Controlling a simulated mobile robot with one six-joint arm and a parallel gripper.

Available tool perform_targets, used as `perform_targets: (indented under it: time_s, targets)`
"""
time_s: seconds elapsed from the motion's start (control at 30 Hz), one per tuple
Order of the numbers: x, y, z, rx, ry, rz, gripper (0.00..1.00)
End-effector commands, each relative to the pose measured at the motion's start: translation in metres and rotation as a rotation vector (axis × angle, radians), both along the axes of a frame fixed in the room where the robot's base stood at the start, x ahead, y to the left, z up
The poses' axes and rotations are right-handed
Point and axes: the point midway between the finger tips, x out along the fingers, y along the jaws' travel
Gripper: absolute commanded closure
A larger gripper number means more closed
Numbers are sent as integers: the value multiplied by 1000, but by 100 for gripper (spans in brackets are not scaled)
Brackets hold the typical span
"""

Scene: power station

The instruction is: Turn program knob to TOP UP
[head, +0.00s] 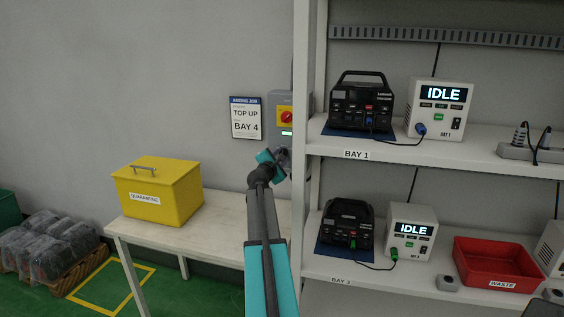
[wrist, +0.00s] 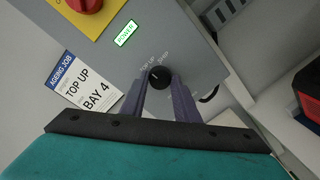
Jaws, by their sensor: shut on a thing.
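The program knob (wrist: 159,75) is a small black round knob on a grey wall-mounted control box (wrist: 195,55). Small white print surrounds it; the words TOP UP are legible at its upper left, and other labels are too small to read surely. A pale pointer mark shows on the knob, but its exact setting is hard to tell. My gripper (wrist: 158,86) is shut on the knob, one grey finger on each side. In the head view the control box (head: 289,99) is partly behind the shelf post, and my wrist hides the knob.
A red rotary switch (head: 286,117) on yellow sits above on the box. A job card (head: 246,118) reading TOP UP, BAY 4 hangs to its left. The shelf post (head: 312,100) stands close on the right. A yellow quarantine box (head: 155,192) rests on the table (head: 230,222).

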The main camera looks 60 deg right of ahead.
Motion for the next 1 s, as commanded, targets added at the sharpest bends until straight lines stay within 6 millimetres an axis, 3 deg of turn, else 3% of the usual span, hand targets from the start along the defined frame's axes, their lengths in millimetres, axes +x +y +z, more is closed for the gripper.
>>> perform_targets:
  time_s: [0.6,0.63,0.73,1.0]
  targets:
    - [6,4,0,21,-64,12,94]
    - [6,4,0,20,-65,12,70]
    - [5,4,0,21,-64,9,53]
    - [3,2,0,19,-63,5,53]
